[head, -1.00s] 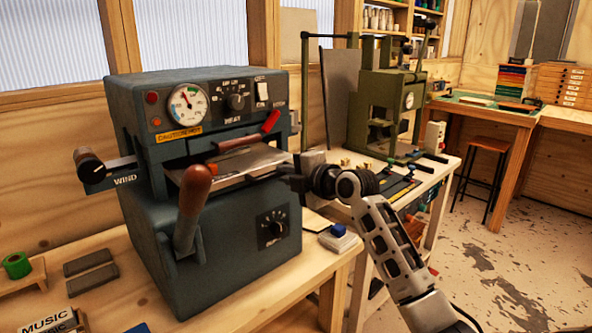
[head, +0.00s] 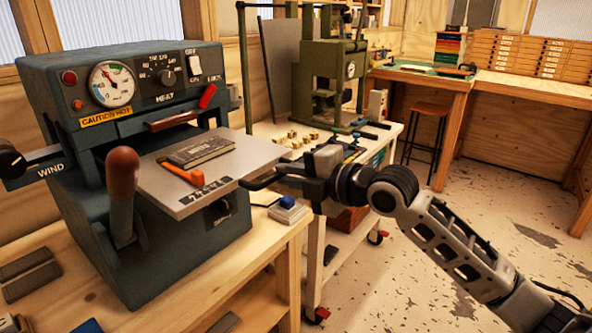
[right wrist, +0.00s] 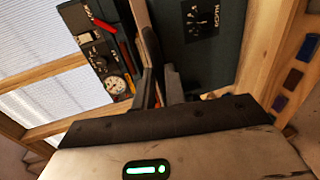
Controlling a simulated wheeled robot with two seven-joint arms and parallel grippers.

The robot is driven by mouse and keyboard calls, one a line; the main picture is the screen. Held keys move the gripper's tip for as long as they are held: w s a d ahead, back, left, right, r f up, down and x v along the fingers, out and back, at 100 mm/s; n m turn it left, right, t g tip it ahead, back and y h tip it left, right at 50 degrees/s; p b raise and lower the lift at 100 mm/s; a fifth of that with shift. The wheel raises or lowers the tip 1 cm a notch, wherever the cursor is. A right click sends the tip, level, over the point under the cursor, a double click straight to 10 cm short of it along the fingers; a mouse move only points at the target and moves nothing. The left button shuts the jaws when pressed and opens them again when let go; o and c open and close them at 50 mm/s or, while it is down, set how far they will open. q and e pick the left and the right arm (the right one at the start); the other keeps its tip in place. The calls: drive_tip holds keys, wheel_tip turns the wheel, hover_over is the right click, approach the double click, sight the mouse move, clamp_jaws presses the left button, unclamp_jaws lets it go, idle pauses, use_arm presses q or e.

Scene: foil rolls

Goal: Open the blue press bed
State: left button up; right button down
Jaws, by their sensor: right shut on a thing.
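The blue press (head: 150,95) stands on the wooden bench at the left. Its flat grey bed (head: 250,155) juts out of the press toward the right front. A dark book or block (head: 203,150) and an orange-handled tool (head: 180,172) lie on the bed. My right gripper (head: 262,180) is shut on the bed's near right edge. In the right wrist view, the fingers (right wrist: 160,92) close around the pale edge of the bed (right wrist: 141,20); the exact contact is partly hidden. My left gripper is not in view.
A wooden-knobbed lever (head: 122,185) stands in front of the press, and the WIND crank (head: 12,160) sticks out left. A blue-and-white block (head: 288,208) lies on the bench below the bed. A green press (head: 335,75) stands behind on a trolley.

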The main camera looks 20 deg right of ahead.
drive_tip(key=shift+d, duration=0.1)
drive_tip(key=c, duration=1.5)
unclamp_jaws()
drive_tip(key=shift+o, duration=0.2)
drive_tip(key=shift+s, duration=0.1)
drive_tip(key=b+v, duration=0.3)
drive_tip(key=v, duration=1.3)
drive_tip(key=shift+b, duration=0.3)
drive_tip(key=shift+f, duration=0.1)
